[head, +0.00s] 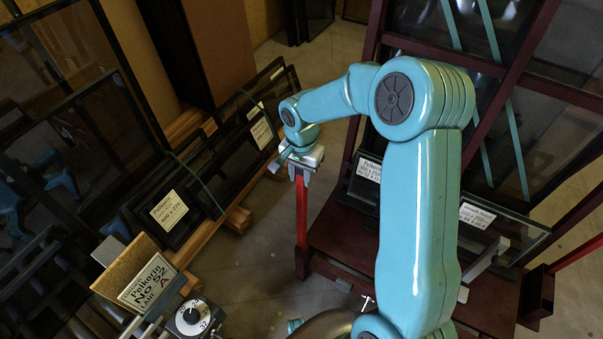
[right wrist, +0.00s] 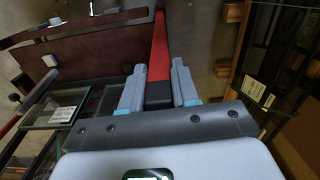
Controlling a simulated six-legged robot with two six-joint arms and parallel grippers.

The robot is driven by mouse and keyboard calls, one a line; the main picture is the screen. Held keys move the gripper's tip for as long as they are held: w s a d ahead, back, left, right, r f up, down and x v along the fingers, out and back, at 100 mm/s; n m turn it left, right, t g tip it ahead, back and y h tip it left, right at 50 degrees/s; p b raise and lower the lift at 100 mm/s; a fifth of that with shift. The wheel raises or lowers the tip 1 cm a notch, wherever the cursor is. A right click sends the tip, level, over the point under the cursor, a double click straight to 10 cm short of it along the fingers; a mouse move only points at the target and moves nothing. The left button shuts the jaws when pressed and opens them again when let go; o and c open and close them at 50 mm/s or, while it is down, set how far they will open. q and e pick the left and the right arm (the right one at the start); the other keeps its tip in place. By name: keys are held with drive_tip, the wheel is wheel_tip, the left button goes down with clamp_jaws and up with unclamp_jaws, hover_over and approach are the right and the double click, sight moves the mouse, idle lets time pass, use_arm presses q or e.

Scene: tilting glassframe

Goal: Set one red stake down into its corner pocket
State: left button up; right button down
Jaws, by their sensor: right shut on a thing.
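My right gripper (head: 303,165) is shut on the upper end of a red stake (head: 302,212), which hangs roughly upright below it. In the right wrist view the red stake (right wrist: 159,45) runs away between the two grey fingers (right wrist: 158,88). Its lower end meets a dark red corner pocket (head: 302,264) at the left of the frame's base; I cannot tell whether it is inside or just above. A second red stake (head: 578,251) leans at the far right, by another dark red pocket (head: 537,294). My left gripper is not in view.
The dark red frame (head: 482,62) with glass panes stands at the right behind my arm. Labelled panes (head: 172,215) lean on wooden rails at the left. A cardboard sign (head: 148,283) and a dial (head: 192,317) stand at lower left. Bare floor (head: 250,268) lies between.

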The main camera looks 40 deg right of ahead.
drive_tip(key=c, duration=0.8)
unclamp_jaws()
drive_tip(key=shift+r+p, duration=2)
drive_tip(key=shift+r, duration=1)
